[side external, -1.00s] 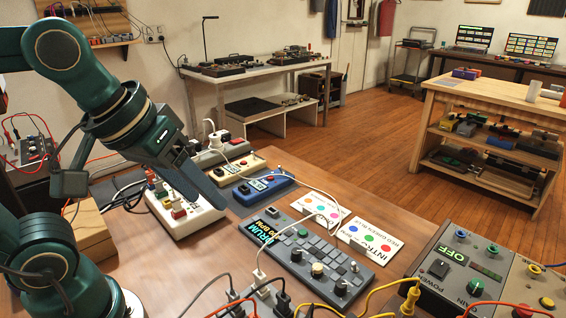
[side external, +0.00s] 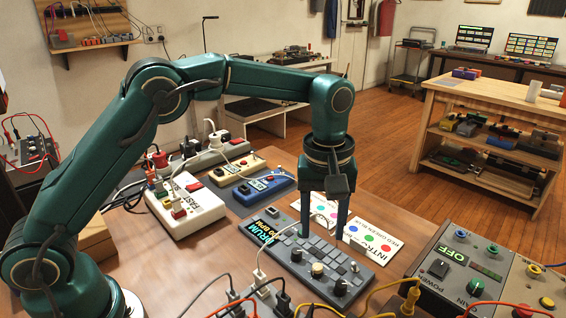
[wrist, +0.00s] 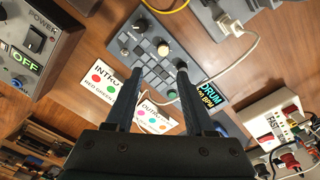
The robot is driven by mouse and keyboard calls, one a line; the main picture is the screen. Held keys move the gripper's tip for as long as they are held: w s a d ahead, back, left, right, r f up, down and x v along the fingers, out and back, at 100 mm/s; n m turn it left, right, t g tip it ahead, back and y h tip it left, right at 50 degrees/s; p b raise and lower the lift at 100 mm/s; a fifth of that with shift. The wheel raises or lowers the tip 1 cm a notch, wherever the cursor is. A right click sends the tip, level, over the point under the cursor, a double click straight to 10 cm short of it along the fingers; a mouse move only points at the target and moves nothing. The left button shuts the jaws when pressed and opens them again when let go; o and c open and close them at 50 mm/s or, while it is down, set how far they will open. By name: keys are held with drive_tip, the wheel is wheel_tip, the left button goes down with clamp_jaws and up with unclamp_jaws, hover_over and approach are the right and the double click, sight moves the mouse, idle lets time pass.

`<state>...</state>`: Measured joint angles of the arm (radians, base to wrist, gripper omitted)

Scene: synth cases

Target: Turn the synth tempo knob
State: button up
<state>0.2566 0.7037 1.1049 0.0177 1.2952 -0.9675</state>
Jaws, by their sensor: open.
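The grey synth (side external: 374,268) lies on the wooden bench, with rows of dark pads and a screen (side external: 264,229) reading DRUM and BPM. Along its front edge are a small knob (side external: 296,256), a cream-topped knob (side external: 317,270) and a dark knob (side external: 340,288). I cannot read which is tempo. My gripper (side external: 323,236) points down over the synth's back half, open and empty, fingers wide apart. In the wrist view my gripper (wrist: 158,72) has a finger either side of the pads. The cream-topped knob (wrist: 163,48) shows beyond the fingertips; one finger partly covers the synth's screen end.
Cards (side external: 372,240) lie behind the synth. A white box (side external: 184,205) and blue and cream boxes stand at back left. A power supply (side external: 463,262) stands at right. Cables and plugs (side external: 262,292) crowd the front edge; a white cable runs across the synth's left end.

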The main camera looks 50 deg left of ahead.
sight(318, 267)
drive_tip(key=shift+g, duration=0.3)
drive_tip(key=f, duration=0.5)
drive_tip(key=s+f, duration=0.1)
drive_tip(key=f, duration=0.1)
drive_tip(key=shift+d+f, duration=0.25)
drive_tip(key=shift+f, duration=0.1)
clamp_jaws()
